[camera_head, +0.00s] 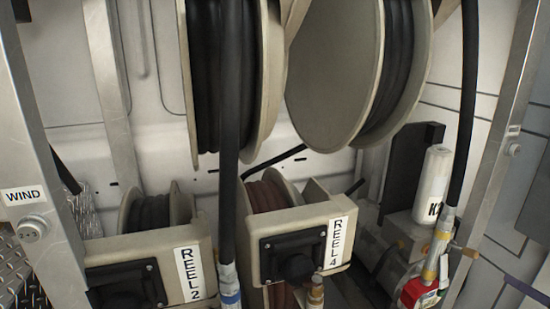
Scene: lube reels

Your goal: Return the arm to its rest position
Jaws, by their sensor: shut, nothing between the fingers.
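My gripper and arm do not show in the head view. The view is filled by the hose reels. One upper reel (222,75) with black hose hangs at top centre, and a second upper reel (335,75) hangs to its right. Below them stand the housing labelled REEL 2 (150,255) and the housing labelled REEL 4 (290,225). Where my arm is relative to these cannot be seen.
Metal posts stand at left (42,165) and right (500,155); the left one bears a WIND label (20,196) and a knob. Black hoses hang at centre (229,180) and right (467,120). A white cylinder (433,185) and a red fitting (415,292) are at right.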

